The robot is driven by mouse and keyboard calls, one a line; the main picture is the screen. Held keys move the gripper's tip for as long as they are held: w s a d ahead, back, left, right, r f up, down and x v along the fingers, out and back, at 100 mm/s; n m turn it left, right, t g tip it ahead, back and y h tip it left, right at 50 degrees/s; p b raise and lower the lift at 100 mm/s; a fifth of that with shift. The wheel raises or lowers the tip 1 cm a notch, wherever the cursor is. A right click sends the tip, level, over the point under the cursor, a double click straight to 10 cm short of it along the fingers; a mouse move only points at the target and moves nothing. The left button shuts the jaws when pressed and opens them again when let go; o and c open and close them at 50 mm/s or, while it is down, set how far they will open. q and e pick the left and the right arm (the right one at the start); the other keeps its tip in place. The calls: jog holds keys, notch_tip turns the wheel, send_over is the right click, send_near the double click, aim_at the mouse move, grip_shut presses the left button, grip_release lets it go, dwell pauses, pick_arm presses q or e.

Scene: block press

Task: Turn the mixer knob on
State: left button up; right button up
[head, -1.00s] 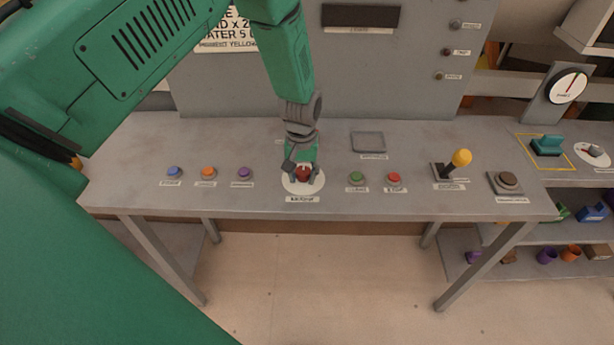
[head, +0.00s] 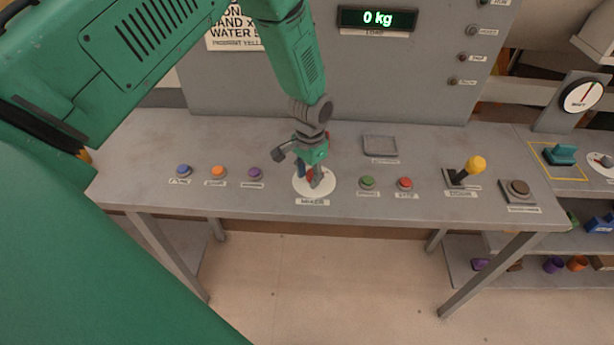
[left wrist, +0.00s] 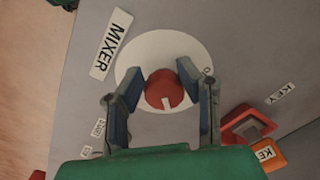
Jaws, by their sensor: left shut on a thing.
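The red mixer knob (head: 309,175) stands on a round white dial (head: 328,188) above a MIXER label on the grey table. My left gripper (head: 312,177) points down over the dial, with its fingers around the knob and partly hiding it. In the left wrist view, the knob (left wrist: 164,89) sits between the two fingers of my left gripper (left wrist: 166,78), shut on it. The knob's white mark points toward the bottom of that view. The dial's lettering is partly hidden by the right finger. My right gripper is not in view.
Blue (head: 183,170), orange (head: 218,172) and purple (head: 255,173) buttons are left of the dial. Green (head: 368,182) and red (head: 404,184) buttons and a yellow-topped lever (head: 475,165) are to the right. A display (head: 377,18) reads 0 kg.

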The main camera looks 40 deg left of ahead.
pick_arm(q)
jog(key=shift+w+d+r+t, duration=0.15)
jog(key=shift+w+t, duration=0.05)
jog(key=shift+w, duration=0.3)
jog(key=shift+w+d+r+t, duration=0.1)
jog(key=shift+w+d+t, duration=0.1)
jog(key=shift+w, duration=0.25)
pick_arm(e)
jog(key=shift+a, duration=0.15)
pick_arm(q)
jog(key=o, duration=1)
jog(key=shift+o, duration=1.3)
jog(key=shift+w+f, duration=0.25)
jog(key=shift+w, duration=0.1)
jog(key=shift+w+d+f, duration=0.15)
jog(key=shift+w+f, duration=0.2)
jog(key=shift+w, duration=0.05)
jog(key=shift+s+r, duration=0.15)
jog(key=shift+s, duration=0.05)
jog(key=shift+s+r, duration=0.3)
jog(key=shift+r, duration=0.6)
notch_tip(320, 180, up, 10)
jog(key=w, duration=0.1)
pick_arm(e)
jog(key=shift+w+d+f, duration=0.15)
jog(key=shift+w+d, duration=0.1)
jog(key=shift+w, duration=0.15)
